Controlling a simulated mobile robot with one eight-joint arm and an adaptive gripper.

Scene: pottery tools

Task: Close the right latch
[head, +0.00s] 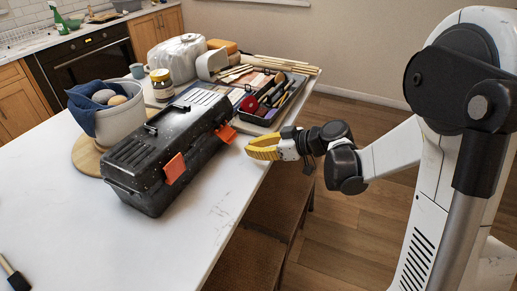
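A black toolbox (157,150) with its lid down lies on the white table. Two orange latches are on its side facing my arm. The right latch (226,132) is at the far right end and seems to stick out from the box wall. The other latch (174,168) is nearer the left end; I cannot tell whether it is fastened. My gripper (249,152), with yellow fingers, is just to the right of the right latch, above the table edge, apart from it and pointing left at it. The fingers look close together, but their gap is unclear.
A tray of pottery tools (268,100) lies behind the right latch. A grey pot with a blue cloth (121,122) stands behind the toolbox. A jar (162,86) and wrapped clay (178,57) stand farther back. The table front (110,235) is mostly clear.

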